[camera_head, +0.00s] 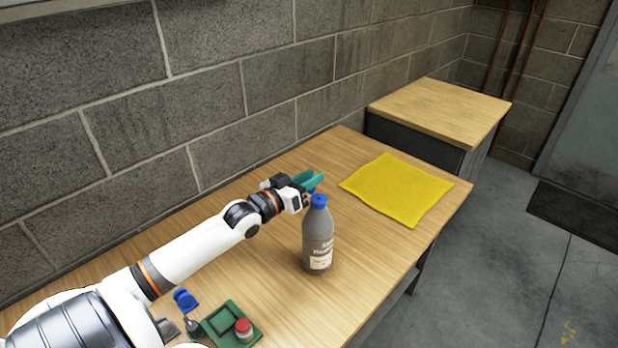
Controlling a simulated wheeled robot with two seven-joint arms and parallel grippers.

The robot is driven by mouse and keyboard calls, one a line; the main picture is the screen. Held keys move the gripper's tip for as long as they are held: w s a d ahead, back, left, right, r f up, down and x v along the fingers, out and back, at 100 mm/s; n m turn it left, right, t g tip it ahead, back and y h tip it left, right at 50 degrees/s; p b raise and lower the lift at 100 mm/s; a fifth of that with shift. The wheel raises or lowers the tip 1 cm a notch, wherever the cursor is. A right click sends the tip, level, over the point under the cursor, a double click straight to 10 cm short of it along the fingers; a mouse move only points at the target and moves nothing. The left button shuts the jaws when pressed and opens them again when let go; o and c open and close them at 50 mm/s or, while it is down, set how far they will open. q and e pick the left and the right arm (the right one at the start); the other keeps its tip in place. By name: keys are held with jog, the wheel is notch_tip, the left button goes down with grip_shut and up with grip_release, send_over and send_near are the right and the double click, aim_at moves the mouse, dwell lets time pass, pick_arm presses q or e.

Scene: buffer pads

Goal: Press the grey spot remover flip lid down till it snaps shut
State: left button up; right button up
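The grey spot remover bottle (317,246) stands upright on the wooden table, its pale label facing me. Its blue cap (318,202) is on top, and a small blue part shows just behind it, close to my gripper. I cannot tell clearly how far the lid is tilted. My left gripper (314,180), with teal fingers, is just behind and above the cap. Whether it touches the lid is not clear, and the gap between its fingers is too small to judge. My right gripper is not in view.
A yellow cloth (398,190) lies flat at the table's far right. A green tray (219,325) with a red-topped item (243,329) and a blue-topped item (186,301) are near the front left. A block wall runs behind the wooden table (280,305). A second table (440,108) stands beyond.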

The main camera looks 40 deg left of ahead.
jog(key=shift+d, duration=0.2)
pick_arm(q)
grip_shut()
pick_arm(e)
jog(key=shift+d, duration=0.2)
pick_arm(q)
jog(key=shift+d, duration=0.15)
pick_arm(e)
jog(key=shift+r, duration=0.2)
pick_arm(q)
jog(key=shift+d+r+m+p, duration=0.15)
jog(key=shift+m+p, duration=0.35)
jog(key=shift+m, duration=0.2)
jog(key=shift+d+m+p, duration=0.4)
jog(key=shift+m+p, duration=0.1)
jog(key=shift+m, duration=0.6)
jog(key=shift+s+d+m+p, duration=0.1)
jog(key=shift+d+m+p, duration=0.2)
jog(key=shift+m, duration=0.5)
jog(key=shift+s+d+m+p, duration=0.15)
jog(key=shift+d+m, duration=0.15)
jog(key=shift+m, duration=0.5)
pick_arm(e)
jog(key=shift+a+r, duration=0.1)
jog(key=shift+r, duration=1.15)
pick_arm(q)
jog(key=shift+w, duration=0.1)
